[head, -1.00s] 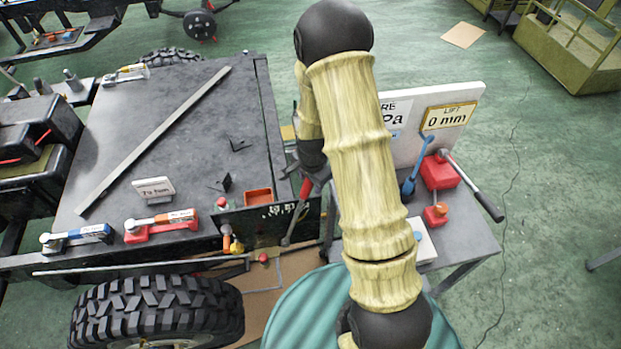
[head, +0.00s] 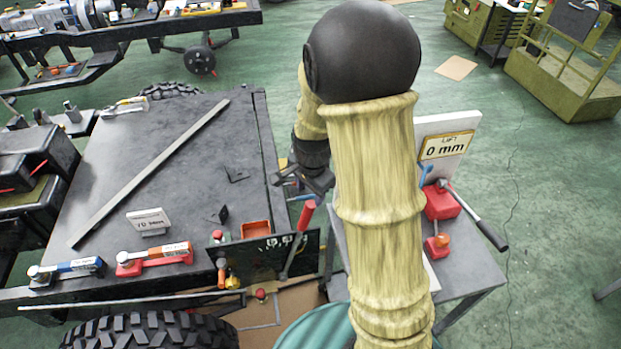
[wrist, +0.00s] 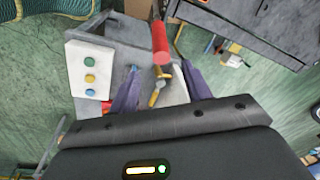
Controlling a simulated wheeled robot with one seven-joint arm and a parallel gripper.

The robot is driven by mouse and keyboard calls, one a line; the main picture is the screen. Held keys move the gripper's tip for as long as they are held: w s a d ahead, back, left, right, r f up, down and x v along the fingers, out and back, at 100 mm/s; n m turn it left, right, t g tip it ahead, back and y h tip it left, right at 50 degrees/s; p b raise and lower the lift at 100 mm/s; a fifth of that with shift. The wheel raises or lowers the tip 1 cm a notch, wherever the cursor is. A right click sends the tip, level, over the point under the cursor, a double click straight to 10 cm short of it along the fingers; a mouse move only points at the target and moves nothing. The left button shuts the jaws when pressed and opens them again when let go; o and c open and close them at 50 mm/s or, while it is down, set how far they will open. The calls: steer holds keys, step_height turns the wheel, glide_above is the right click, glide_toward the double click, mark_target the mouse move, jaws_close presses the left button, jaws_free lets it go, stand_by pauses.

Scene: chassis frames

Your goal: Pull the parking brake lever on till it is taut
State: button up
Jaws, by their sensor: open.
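The parking brake lever (head: 304,217) has a red grip on a grey shaft and stands up at the dark panel on the chassis's right side. It leans slightly right in the head view. My gripper (head: 314,184) is open and empty just above the red grip, partly hidden by my arm. In the wrist view the red grip (wrist: 160,42) shows ahead of and roughly between the spread fingers (wrist: 160,67). I see no clear contact. The lever's foot is partly hidden behind the panel edge.
A small side table (head: 470,275) on the right carries a red device with a black-handled bar (head: 487,228) and a "0 mm" sign (head: 447,146). A tyre (head: 150,332) is below.

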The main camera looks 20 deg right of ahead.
steer(key=r, duration=0.3)
steer(key=s+r, duration=0.1)
steer(key=r, duration=0.1)
steer(key=shift+r+b, duration=0.25)
steer(key=shift+b, duration=0.05)
steer(key=s+f+n, duration=0.1)
steer(key=s+n, duration=1)
steer(key=n, duration=0.1)
steer(key=shift+s+a+f+t+b, duration=0.2)
steer(key=shift+a+f+t+b, duration=0.1)
steer(key=shift+a+t+b, duration=0.1)
